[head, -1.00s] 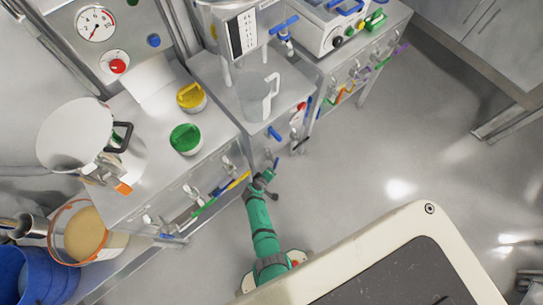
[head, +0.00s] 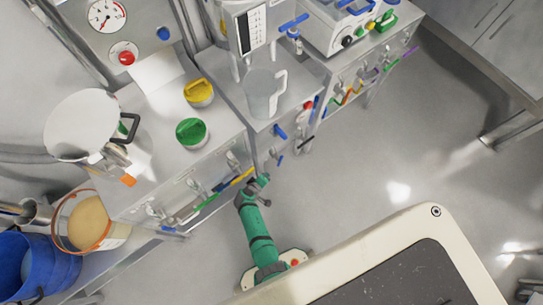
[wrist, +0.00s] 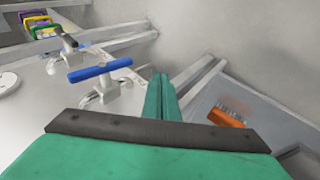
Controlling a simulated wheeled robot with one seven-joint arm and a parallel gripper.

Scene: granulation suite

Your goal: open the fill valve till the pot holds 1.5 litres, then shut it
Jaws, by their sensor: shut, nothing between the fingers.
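A valve with a blue lever (head: 293,25) sits at the bench's back, right of a tank with a black-and-white level scale (head: 252,30). A clear grey jug (head: 263,93) with a handle stands on the bench below the tank. A large steel pot (head: 80,125) with a dark handle stands at left. I cannot tell which vessel is the task's pot, nor any fill level. My gripper (head: 262,182) is low in front of the bench's front face, shut and empty. In the wrist view its fingers (wrist: 160,95) are together, right of and apart from a blue-handled fitting (wrist: 100,70).
Green (head: 191,132) and yellow (head: 199,92) lidded containers stand on the left bench. Several coloured handles line the bench fronts. An orange-rimmed bucket (head: 62,235) and blue bin (head: 38,265) are at lower left. A pressure dial (head: 107,15) is at upper left.

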